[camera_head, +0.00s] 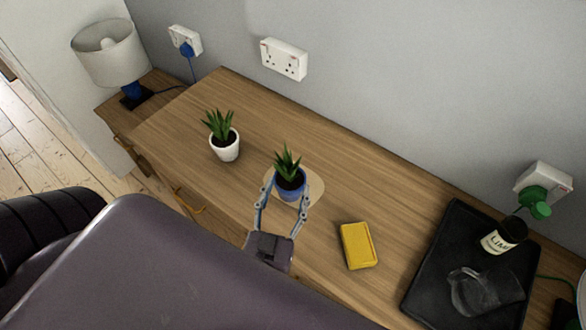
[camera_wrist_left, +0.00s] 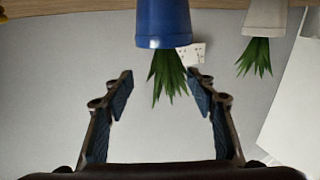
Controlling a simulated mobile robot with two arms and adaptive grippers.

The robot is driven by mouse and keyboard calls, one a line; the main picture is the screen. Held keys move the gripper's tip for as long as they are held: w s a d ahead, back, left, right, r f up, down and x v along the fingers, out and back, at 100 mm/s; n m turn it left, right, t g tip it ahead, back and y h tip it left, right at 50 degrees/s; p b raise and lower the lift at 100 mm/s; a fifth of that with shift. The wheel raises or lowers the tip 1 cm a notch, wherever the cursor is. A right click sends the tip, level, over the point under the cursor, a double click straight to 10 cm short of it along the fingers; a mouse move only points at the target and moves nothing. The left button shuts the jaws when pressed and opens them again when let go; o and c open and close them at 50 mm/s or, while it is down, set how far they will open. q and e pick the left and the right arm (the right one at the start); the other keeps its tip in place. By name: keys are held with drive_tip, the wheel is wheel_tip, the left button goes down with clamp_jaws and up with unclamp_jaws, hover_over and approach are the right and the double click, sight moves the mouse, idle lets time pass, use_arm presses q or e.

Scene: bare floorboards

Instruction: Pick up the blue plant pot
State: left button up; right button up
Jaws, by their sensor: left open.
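The blue plant pot (camera_head: 290,188) with a spiky green plant stands upright on the wooden cabinet top, on a pale round mat (camera_head: 316,186). My left gripper (camera_head: 283,192) is open, with one finger at each side of the pot in the head view. In the left wrist view the blue pot (camera_wrist_left: 164,22) appears upside down at the top, ahead of the open fingers (camera_wrist_left: 160,84). A gap shows between the fingers and the pot there. Whether either finger touches it is hard to tell in the head view. My right gripper is not in view.
A white pot with a plant (camera_head: 224,146) stands to the left. A yellow box (camera_head: 357,245) lies to the right, then a black tray (camera_head: 432,262) with a jar (camera_head: 504,236) and a clear vessel (camera_head: 482,291). A lamp (camera_head: 108,55) stands at far left. The wall runs behind.

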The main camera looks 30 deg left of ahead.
sight(287, 177)
use_arm(q)
drive_tip(key=x, duration=0.1)
drive_tip(key=p+x, duration=0.1)
drive_tip(key=shift+w+a+r, duration=0.2)
drive_tip(key=shift+w+a, duration=0.05)
drive_tip(key=x, duration=0.3)
drive_tip(key=shift+w+a+f+p, duration=0.2)
drive_tip(key=shift+a+f+p, duration=0.1)
drive_tip(key=shift+p, duration=0.1)
drive_tip(key=shift+w, duration=0.2)
drive_tip(key=c, duration=1)
clamp_jaws()
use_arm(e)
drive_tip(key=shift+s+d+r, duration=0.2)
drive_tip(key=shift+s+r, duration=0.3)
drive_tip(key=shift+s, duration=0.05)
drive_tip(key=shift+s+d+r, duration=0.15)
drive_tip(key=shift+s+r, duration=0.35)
